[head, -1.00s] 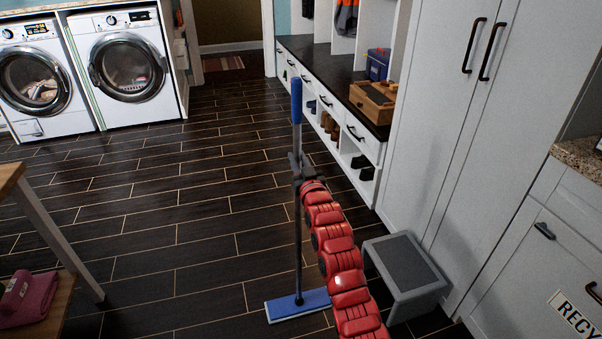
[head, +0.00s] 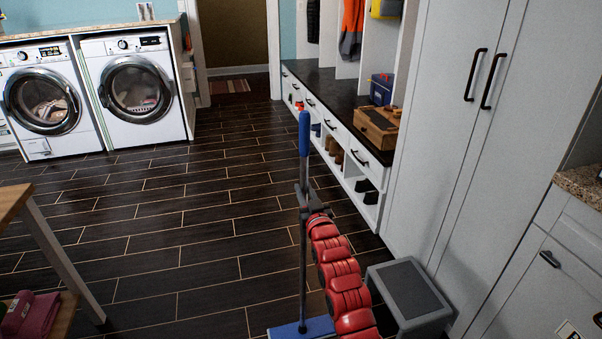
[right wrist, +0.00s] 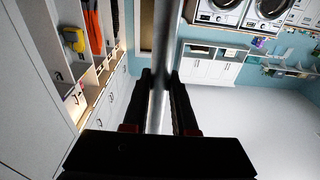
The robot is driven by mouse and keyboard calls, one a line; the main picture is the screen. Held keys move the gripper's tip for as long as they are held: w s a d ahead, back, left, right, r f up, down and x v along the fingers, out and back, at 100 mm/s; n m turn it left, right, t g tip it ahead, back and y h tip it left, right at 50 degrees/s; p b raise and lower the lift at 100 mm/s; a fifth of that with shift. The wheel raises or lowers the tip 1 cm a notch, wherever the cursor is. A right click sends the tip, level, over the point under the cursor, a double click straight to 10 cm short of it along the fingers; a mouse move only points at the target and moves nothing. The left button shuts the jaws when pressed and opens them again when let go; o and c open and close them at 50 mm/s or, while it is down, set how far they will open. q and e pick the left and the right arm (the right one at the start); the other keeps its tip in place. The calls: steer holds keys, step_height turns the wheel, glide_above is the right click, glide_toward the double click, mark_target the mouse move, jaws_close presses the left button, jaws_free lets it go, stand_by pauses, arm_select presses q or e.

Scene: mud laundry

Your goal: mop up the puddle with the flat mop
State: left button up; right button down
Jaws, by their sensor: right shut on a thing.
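The flat mop (head: 303,245) stands upright in the head view, with a blue grip at the top, a dark pole and a flat blue head (head: 306,328) low in the picture, partly cut off by the bottom edge. My right gripper (head: 305,194) is shut on the pole below the blue grip. In the right wrist view the pole (right wrist: 161,85) runs between the two dark fingers of the gripper (right wrist: 160,105). My left gripper is not in view. I cannot make out a puddle on the dark floor.
A grey step stool (head: 409,296) stands right of my arm, by tall white cabinets (head: 450,150). A bench with cubbies (head: 335,125) lines the right side. Two washers (head: 137,88) stand at the back left. A wooden table (head: 45,250) is at the left. The middle floor (head: 190,220) is clear.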

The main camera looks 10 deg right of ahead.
steer(key=shift+s+r, duration=0.15)
steer(key=shift+s, duration=0.35)
steer(key=s+p, duration=0.5)
steer(key=s, duration=0.9)
steer(key=w+b, duration=0.2)
steer(key=w, duration=0.5)
steer(key=w+b, duration=0.3)
steer(key=w, duration=0.3)
steer(key=shift+w+f, duration=0.2)
steer(key=shift+w, duration=0.15)
steer(key=shift+w+r, duration=0.1)
steer(key=shift+w, duration=0.15)
steer(key=w+b, duration=0.7)
steer(key=b, duration=0.1)
steer(key=shift+r, duration=0.15)
